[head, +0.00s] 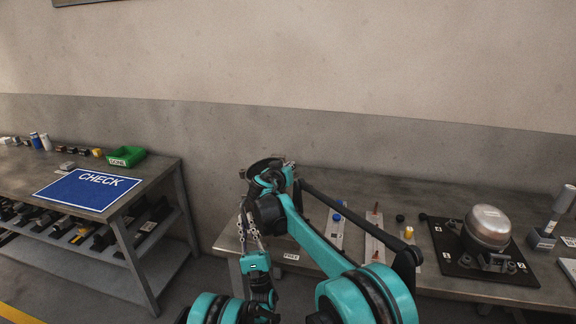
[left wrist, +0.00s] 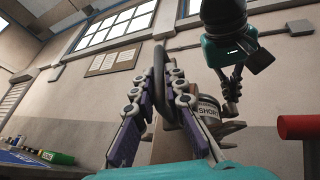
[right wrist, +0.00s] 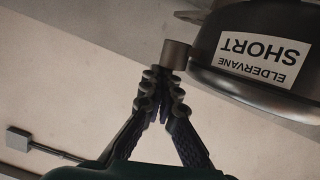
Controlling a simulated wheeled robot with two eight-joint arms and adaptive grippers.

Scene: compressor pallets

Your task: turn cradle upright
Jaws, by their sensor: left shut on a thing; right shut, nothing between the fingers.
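The cradle (head: 262,163) is a dark round piece held up in front of the wall, partly hidden by my arm in the head view. Its white SHORT label (left wrist: 207,111) shows in the left wrist view. In the right wrist view the label (right wrist: 263,57) appears upside down. My left gripper (head: 243,207) is shut on a dark loop-like part of the cradle, between its fingers in the left wrist view (left wrist: 161,82). My right gripper (right wrist: 160,75) is shut and empty beside the cradle, its tips near a small grey block (right wrist: 175,54); contact is unclear.
A bench (head: 400,188) below carries white strips with small parts, and a dark pallet (head: 463,268) with a silver compressor (head: 489,226). On the left bench lie a blue CHECK mat (head: 87,190) and a green DONE bin (head: 126,156). A floor gap separates the benches.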

